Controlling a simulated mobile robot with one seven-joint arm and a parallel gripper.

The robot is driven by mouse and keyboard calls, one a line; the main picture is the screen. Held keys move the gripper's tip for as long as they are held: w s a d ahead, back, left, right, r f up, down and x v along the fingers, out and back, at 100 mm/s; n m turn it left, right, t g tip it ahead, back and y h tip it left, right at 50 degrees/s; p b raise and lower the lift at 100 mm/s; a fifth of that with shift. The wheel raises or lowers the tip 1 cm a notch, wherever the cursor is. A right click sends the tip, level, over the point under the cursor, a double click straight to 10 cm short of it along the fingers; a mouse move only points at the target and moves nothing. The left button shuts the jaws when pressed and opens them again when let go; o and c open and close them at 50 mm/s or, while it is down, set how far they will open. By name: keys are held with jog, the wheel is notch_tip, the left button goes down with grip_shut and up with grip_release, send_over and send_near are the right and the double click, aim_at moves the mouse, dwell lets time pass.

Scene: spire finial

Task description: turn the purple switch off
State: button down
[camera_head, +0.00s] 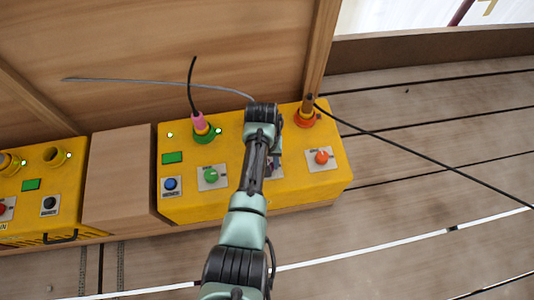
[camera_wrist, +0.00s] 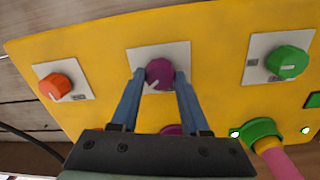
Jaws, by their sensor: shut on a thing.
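The purple switch (camera_wrist: 159,73) is a round knob on a white plate (camera_wrist: 150,54), in the middle of the yellow panel's row of knobs in the wrist view. A pale mark on it points to the lower left. My gripper (camera_wrist: 161,78) has its blue fingers on either side of the knob and is shut on it. In the head view my arm hides the knob, and only part of its plate (camera_head: 276,171) shows. The plate's lettering cannot be read.
An orange knob (camera_wrist: 54,87) and a green knob (camera_wrist: 287,62) flank the switch on the yellow panel (camera_head: 232,131). A pink plug (camera_head: 199,121) with a black cable stands in a green socket. A dark cable (camera_head: 420,155) runs from the orange socket (camera_head: 306,121) across the floor.

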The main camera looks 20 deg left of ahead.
jog(key=n+p, duration=0.1)
jog(key=n, duration=0.1)
jog(key=n+p, duration=0.1)
jog(key=n, duration=0.2)
jog(key=shift+r+n+p, duration=0.2)
jog(key=shift+n+p, duration=0.1)
jog(key=shift+p, duration=0.05)
jog(key=shift+f+n+p, duration=0.1)
jog(key=shift+n+p, duration=0.5)
jog(key=shift+n, duration=1.7)
jog(key=shift+c, duration=2)
grip_release()
notch_tip(320, 180, up, 13)
jog(key=p, duration=0.8)
jog(key=shift+s, duration=0.35)
jog(key=shift+a+f, duration=0.1)
